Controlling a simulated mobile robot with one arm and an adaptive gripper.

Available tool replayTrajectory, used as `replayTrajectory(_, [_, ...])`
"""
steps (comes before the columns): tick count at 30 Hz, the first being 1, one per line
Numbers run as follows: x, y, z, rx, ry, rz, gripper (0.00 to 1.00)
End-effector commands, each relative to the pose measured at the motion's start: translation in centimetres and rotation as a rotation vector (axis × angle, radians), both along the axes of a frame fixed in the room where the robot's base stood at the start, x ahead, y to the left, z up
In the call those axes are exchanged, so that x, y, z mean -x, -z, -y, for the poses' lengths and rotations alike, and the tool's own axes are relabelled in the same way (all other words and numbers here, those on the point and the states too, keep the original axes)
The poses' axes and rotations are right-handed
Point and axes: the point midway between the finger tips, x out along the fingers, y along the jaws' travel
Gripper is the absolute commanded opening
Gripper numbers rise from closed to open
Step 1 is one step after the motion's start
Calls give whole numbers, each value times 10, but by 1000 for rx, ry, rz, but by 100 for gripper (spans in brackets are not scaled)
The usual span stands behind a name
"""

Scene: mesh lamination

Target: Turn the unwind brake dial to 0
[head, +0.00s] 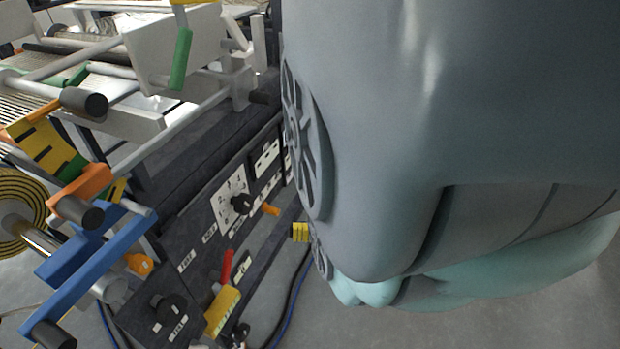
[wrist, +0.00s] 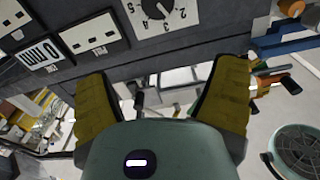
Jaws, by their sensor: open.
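A black round dial (head: 240,203) sits on a white plate with numbers, on the dark front panel of the machine. In the wrist view the numbered dial (wrist: 157,8) is cut by the top edge, with figures such as 2, 3 and 4 around it. I cannot read its setting surely. My gripper (wrist: 163,75) is open and empty, its yellow fingers spread wide. In the wrist picture the dial appears above and between the fingertips, with a gap. In the head view my arm covers the right side and the gripper is mostly hidden.
A second black knob (head: 170,307) is lower on the panel, near a red lever (head: 226,266) and a yellow part (head: 221,311). White label plates (wrist: 88,34) lie beside the dial. A blue bar frame (head: 85,260) juts out at left. Blue cables hang below the panel.

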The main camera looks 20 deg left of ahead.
Motion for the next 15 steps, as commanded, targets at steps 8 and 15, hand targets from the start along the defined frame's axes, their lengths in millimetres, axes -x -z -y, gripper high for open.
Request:
replayTrajectory(8, [4, 32, -3, 25, -14, -79, 86])
replayTrajectory(15, [2, 31, -35, 25, -15, -81, 86])
